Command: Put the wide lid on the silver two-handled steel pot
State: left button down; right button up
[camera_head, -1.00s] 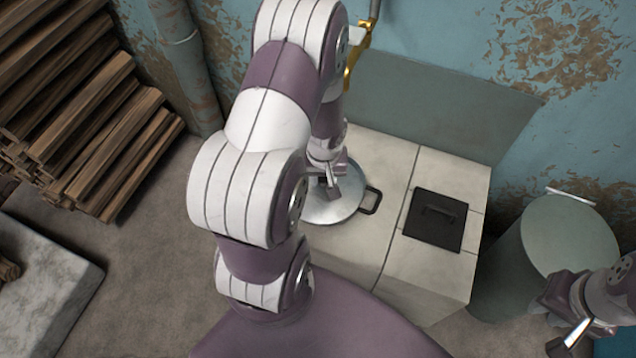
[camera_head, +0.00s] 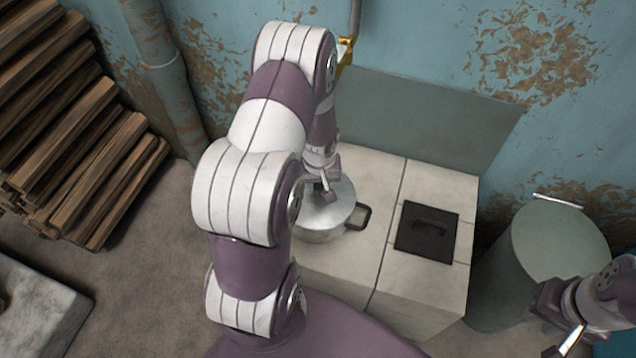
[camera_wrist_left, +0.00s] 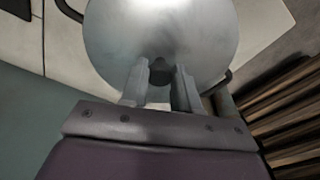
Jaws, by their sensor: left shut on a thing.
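The silver steel pot (camera_head: 322,236) stands on the pale tiled stove; its right dark handle (camera_head: 359,216) shows, and part of the pot is behind my left arm. The wide round lid (camera_head: 342,193) is over the pot's mouth; I cannot tell whether it rests on the rim or hovers just above. My left gripper (camera_head: 327,194) is above the lid. In the left wrist view, my left gripper (camera_wrist_left: 160,82) is shut on the dark knob (camera_wrist_left: 161,70) of the lid (camera_wrist_left: 160,30). My right gripper (camera_head: 573,347) is far right, away from the pot, its jaw state unclear.
A black hatch plate (camera_head: 427,231) with a handle lies on the stove (camera_head: 390,272), right of the pot. A grey-green barrel (camera_head: 545,262) stands right of the stove. Stacked firewood (camera_head: 80,150) is at the left. A grey panel (camera_head: 420,130) rises behind the stove.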

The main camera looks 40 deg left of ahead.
pick_arm(q)
jog(key=shift+s+d+f, duration=0.1)
jog(key=shift+s, duration=0.05)
dwell(0.5)
jog(key=shift+c, duration=0.6)
grip_release()
notch_tip(320, 180, up, 4)
jog(key=p, duration=0.3)
dwell(0.4)
